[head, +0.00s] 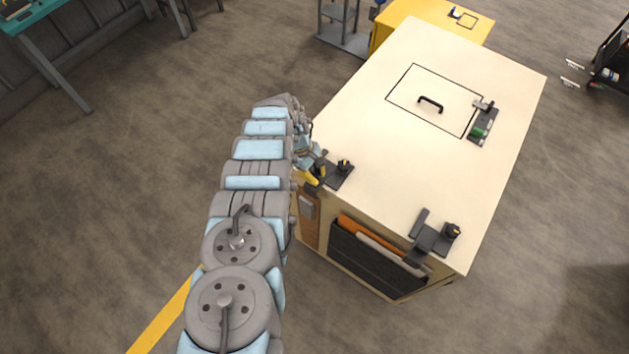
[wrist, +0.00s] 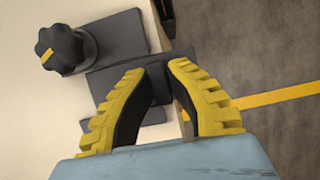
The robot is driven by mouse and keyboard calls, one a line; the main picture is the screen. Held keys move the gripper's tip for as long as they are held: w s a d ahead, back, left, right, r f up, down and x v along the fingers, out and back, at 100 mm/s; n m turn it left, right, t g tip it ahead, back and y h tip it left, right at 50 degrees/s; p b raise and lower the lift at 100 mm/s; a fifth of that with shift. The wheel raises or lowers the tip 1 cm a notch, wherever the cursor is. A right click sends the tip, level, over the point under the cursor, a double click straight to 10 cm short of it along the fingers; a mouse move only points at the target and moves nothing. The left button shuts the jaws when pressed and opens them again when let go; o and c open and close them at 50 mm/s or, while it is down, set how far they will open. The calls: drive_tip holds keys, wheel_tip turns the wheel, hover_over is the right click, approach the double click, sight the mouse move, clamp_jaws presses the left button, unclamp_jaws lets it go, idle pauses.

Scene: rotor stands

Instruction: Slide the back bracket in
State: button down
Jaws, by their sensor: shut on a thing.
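My gripper (head: 313,172) is at the left edge of the worktable, at the farther of the two dark stands on that side. In the wrist view its yellow fingers (wrist: 158,72) are shut on the dark bracket (wrist: 160,92), which shows between them. The bracket lies close against a flat dark grey stand (wrist: 120,38) with a black knob (wrist: 60,50) bearing a yellow mark. I cannot tell how far the bracket sits in the stand. In the head view this stand (head: 338,174) is partly hidden by my gripper.
A second dark stand with a knob (head: 435,236) sits at the table's near corner. The pale table (head: 380,150) is mostly clear. A black handle (head: 430,103) lies inside a marked outline, and a dark fixture with a green part (head: 481,128) stands right of it.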

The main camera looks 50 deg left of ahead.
drive_tip(key=w+b, duration=0.1)
drive_tip(key=f+b, duration=0.1)
drive_tip(key=shift+w+a+b, duration=0.3)
drive_tip(key=shift+w+b, duration=0.05)
drive_tip(key=shift+b, duration=0.05)
drive_tip(key=shift+w+a+r+b, duration=0.1)
drive_tip(key=shift+w+r+b, duration=0.2)
drive_tip(key=shift+b, duration=0.35)
drive_tip(key=shift+w, duration=0.1)
drive_tip(key=c, duration=1)
unclamp_jaws()
drive_tip(key=shift+w+r, duration=0.1)
drive_tip(key=shift+w, duration=0.05)
drive_tip(key=shift+c, duration=0.2)
drive_tip(key=shift+r, duration=0.15)
drive_tip(key=v, duration=1.1)
drive_tip(key=shift+r, duration=0.35)
